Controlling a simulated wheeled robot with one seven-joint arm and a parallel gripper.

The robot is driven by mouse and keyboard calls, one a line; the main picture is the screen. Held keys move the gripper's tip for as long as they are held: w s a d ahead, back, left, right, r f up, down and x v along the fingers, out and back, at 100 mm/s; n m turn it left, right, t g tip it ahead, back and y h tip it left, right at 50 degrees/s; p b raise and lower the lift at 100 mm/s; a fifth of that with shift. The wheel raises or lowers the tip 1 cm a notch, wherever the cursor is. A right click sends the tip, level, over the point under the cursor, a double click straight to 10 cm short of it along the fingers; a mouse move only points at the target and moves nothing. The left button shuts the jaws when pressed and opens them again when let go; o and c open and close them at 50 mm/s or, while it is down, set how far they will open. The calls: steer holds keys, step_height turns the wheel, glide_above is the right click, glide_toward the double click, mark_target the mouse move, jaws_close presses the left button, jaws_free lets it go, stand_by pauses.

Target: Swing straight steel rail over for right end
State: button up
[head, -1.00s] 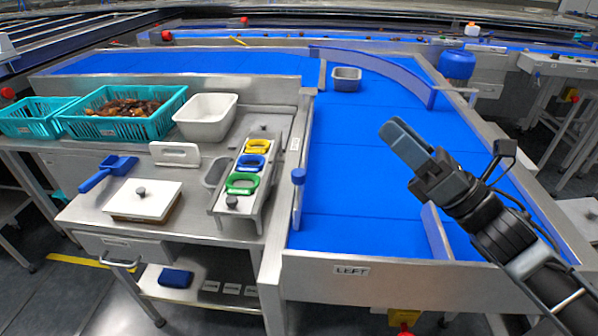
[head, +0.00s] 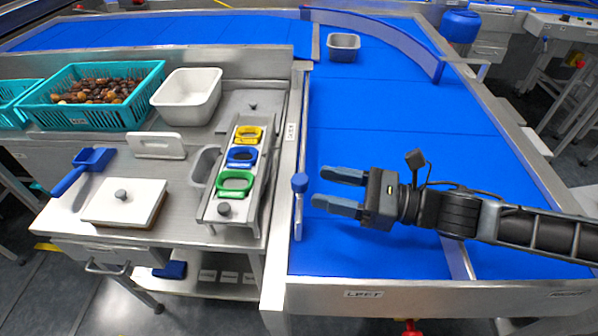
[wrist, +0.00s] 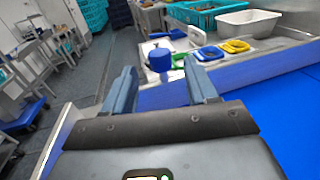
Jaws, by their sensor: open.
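A divider (head: 458,258) on the belt's near end is partly hidden by my arm. A "LEFT" label (head: 363,294) is on the front edge.
A bench left of the belt holds a sloped rack (head: 211,212) with yellow, blue and green rings, a white tub (head: 187,98) and a teal crate (head: 151,84) of dates. A grey bin (head: 343,47) sits far up the belt near a curved guide (head: 385,37). The middle belt is clear.

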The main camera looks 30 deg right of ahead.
mark_target(300, 178)
steer(key=p+x, duration=0.1)
steer(key=x, duration=0.5)
jaws_close()
stand_by(0.5)
